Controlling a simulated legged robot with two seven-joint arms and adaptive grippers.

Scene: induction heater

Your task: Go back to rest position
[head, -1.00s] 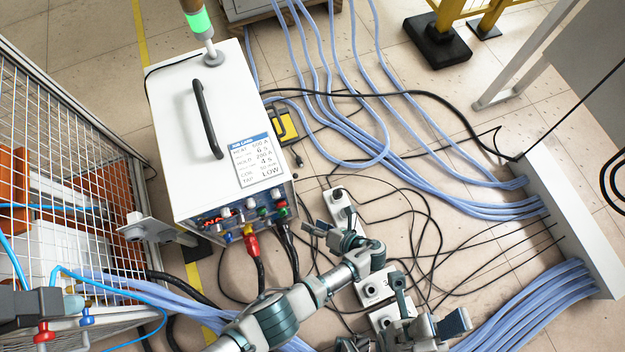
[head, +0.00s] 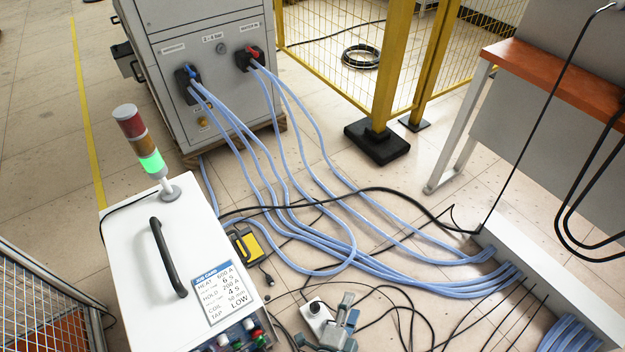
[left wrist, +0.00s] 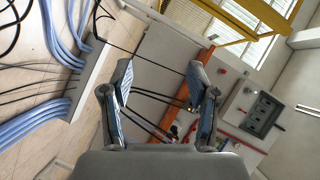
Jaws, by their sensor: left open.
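My left gripper (head: 326,320) shows at the bottom edge of the head view, low in front of the white induction heater (head: 150,225) and to its right. Only its end shows; the rest of the arm is cut off by the frame. In the left wrist view its two fingers (left wrist: 160,78) are spread apart with nothing between them. The heater has a black handle, a label and a stack light lit green. My right gripper is out of view.
Blue hoses (head: 330,250) run from a grey cabinet (head: 205,65) across the floor to a light grey trough (head: 560,285). Black cables lie around my left gripper. Yellow fencing (head: 384,75) stands behind, a mesh fence (head: 45,300) at lower left. The left wrist view shows a control box (left wrist: 255,110).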

